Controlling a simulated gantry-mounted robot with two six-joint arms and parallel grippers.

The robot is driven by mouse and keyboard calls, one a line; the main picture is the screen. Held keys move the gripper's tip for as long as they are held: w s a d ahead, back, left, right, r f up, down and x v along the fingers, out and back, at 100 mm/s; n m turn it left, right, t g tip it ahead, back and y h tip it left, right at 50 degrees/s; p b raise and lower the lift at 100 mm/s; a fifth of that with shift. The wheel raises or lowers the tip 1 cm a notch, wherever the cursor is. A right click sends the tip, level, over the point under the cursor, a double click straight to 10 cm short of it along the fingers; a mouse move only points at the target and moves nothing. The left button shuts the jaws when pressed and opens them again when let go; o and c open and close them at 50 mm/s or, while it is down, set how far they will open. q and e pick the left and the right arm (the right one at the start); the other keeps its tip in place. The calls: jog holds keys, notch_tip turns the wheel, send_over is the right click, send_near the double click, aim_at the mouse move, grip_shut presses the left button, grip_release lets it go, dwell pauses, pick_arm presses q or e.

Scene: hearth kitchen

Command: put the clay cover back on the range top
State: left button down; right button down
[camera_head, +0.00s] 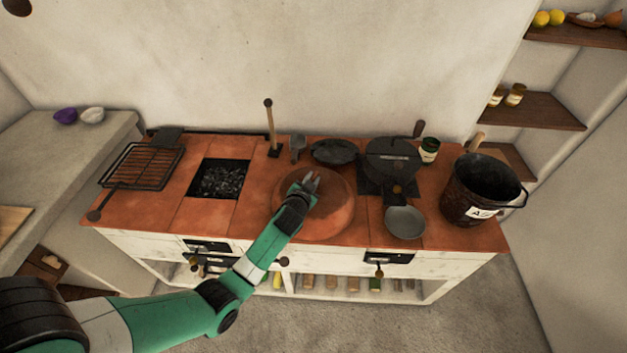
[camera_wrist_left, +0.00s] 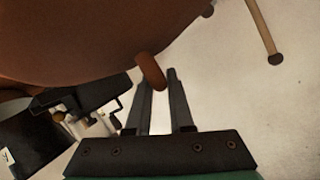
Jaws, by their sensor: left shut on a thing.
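The clay cover (camera_head: 335,215) is a round reddish-brown dome at the middle of the range top (camera_head: 150,205). My left gripper (camera_head: 309,184) is over the cover, shut on its handle. In the left wrist view the cover (camera_wrist_left: 85,35) fills the upper left, and its handle (camera_wrist_left: 151,72) is at my fingertips (camera_wrist_left: 158,74). I cannot tell whether the cover touches the range top. Left of it is an uncovered square opening with dark coals (camera_head: 222,181). My right gripper is not in view.
A grill rack (camera_head: 142,166) lies left of the coals. Behind the cover are an upright wooden-handled tool (camera_head: 270,125) and a dark pan (camera_head: 334,151). To the right are a black lidded griddle (camera_head: 392,160), a small grey pan (camera_head: 405,222), a jar (camera_head: 429,150) and a dark bucket (camera_head: 480,190).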

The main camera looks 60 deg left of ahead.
pick_arm(q)
jog(key=shift+w+a+r, duration=0.1)
jog(key=shift+w, duration=0.1)
jog(key=c, duration=1.2)
grip_release()
jog(key=shift+s, duration=0.1)
jog(key=o, duration=0.4)
jog(key=shift+r, duration=0.1)
jog(key=p+v, duration=0.4)
jog(key=v, duration=0.8)
